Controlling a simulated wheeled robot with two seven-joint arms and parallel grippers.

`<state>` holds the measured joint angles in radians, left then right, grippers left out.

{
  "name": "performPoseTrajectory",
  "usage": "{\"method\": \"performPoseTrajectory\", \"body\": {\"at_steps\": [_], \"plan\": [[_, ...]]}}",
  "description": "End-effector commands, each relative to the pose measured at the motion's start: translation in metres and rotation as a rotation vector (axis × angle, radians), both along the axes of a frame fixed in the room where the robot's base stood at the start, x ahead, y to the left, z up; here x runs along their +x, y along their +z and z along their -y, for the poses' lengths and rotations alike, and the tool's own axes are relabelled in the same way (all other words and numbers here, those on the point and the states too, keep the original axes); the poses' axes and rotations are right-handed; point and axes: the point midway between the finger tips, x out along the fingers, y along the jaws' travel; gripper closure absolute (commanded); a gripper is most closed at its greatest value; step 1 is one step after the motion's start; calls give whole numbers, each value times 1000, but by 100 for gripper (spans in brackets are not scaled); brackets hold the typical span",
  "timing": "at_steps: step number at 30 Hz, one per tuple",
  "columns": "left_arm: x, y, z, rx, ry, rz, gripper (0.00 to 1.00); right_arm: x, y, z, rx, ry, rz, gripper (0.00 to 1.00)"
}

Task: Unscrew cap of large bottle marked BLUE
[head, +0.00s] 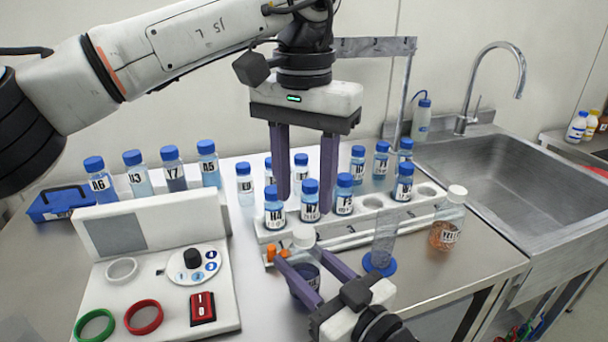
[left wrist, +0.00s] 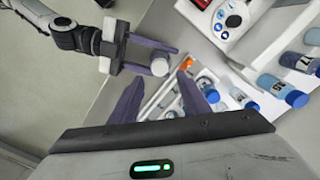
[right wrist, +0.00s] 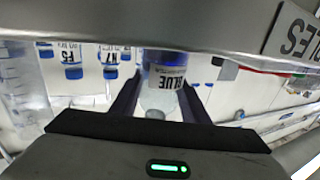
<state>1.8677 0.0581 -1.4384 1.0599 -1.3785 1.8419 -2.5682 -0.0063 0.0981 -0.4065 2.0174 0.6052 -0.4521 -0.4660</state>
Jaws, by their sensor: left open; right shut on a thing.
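The large bottle marked BLUE (head: 304,283) stands upright with a white cap (head: 303,237) on its neck. It holds dark blue liquid, and its label shows upside down in the right wrist view (right wrist: 165,78). My right gripper (head: 295,252) is shut on the bottle's body, one finger on each side, below the cap. My left gripper (head: 305,203) is open and empty, pointing down above the bottle. In the left wrist view the cap (left wrist: 159,67) shows just beyond the space between my left fingers, apart from them.
A white rack (head: 350,228) with several blue-capped bottles stands just behind. A clear cylinder on a blue base (head: 383,245) and a YELLOW bottle (head: 447,222) stand to the right. A white panel device (head: 160,275) is at left, a sink (head: 500,170) at far right.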

Motion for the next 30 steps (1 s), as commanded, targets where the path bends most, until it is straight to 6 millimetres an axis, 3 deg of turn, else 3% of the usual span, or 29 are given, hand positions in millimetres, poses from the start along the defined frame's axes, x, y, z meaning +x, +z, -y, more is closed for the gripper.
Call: {"method": "performPoseTrajectory", "body": {"at_steps": [6, 12, 23, 30], "plan": [[-1, -36, -1, 0, 1, -3, 58, 0, 0, 0, 1, 0, 1, 100], [0, -58, -1, 1, 4, -2, 58, 0, 0, 0, 0, 0, 0, 100], [0, -65, 0, -1, 4, 0, 58, 0, 0, 0, 0, 0, 0, 100], [0, -64, -1, 0, 4, 0, 95, 0, 0, 0, 0, 0, 0, 100]]}}
